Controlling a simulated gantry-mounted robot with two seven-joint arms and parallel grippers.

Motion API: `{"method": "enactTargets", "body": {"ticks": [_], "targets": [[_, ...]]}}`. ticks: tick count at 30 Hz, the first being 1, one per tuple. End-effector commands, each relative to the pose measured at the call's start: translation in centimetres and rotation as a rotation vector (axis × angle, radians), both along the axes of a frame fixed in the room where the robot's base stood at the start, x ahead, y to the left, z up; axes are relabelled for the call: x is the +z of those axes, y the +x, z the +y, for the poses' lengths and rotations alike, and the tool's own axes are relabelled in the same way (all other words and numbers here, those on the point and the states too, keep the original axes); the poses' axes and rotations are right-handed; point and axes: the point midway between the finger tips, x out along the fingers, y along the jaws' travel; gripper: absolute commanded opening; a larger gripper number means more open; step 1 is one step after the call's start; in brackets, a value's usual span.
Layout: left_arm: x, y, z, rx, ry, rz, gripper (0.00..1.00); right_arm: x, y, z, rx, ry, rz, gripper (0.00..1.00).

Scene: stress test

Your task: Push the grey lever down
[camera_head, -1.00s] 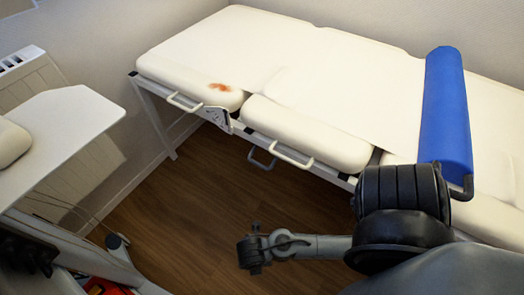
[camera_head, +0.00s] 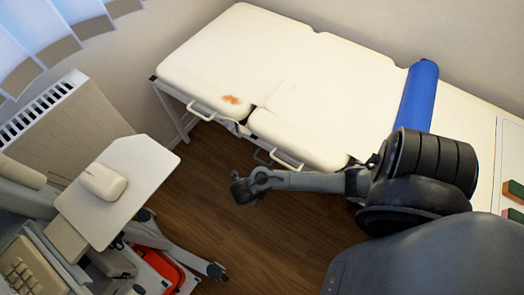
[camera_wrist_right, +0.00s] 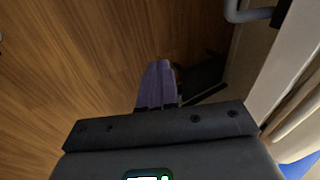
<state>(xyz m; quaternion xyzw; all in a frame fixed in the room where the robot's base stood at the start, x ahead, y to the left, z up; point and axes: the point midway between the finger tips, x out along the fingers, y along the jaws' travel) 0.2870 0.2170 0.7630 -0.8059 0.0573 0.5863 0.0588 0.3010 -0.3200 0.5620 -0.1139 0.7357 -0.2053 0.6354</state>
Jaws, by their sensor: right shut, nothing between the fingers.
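My right arm reaches in from the right. Its gripper (camera_head: 243,189) is over the wooden floor, below and left of the lever in the head view, and apart from it. In the right wrist view the purple fingers (camera_wrist_right: 157,85) are closed together with nothing between them. A grey bent bar (camera_wrist_right: 245,12) shows at that view's top right; I cannot tell if it is the lever. My left gripper is not in view.
Pale handles (camera_head: 201,110) and (camera_head: 287,161) stick out from the bed's side. A blue bolster (camera_head: 418,97) lies across the bed. A white-topped cart (camera_head: 140,165) and a radiator (camera_head: 45,108) stand at left. Bare floor (camera_head: 205,165) lies between cart and bed.

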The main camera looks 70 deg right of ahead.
Motion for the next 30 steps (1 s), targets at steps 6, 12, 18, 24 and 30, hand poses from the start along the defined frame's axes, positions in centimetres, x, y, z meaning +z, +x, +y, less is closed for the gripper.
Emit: {"method": "enactTargets", "body": {"ticks": [6,12,18,24,30], "targets": [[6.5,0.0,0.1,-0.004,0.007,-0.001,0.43,7.6,3.3,-1.9,0.009,-0.04,-0.034,0.0],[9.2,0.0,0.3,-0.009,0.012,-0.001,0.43,11.7,5.7,-2.7,0.011,-0.055,-0.074,0.0],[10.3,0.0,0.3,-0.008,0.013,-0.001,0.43,13.5,6.8,-2.8,0.01,-0.058,-0.096,0.0],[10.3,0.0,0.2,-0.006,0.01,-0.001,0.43,13.7,7.1,-2.8,0.009,-0.058,-0.099,0.0],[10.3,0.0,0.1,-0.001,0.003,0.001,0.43,13.6,7.1,-2.8,0.009,-0.058,-0.099,0.0]]}}
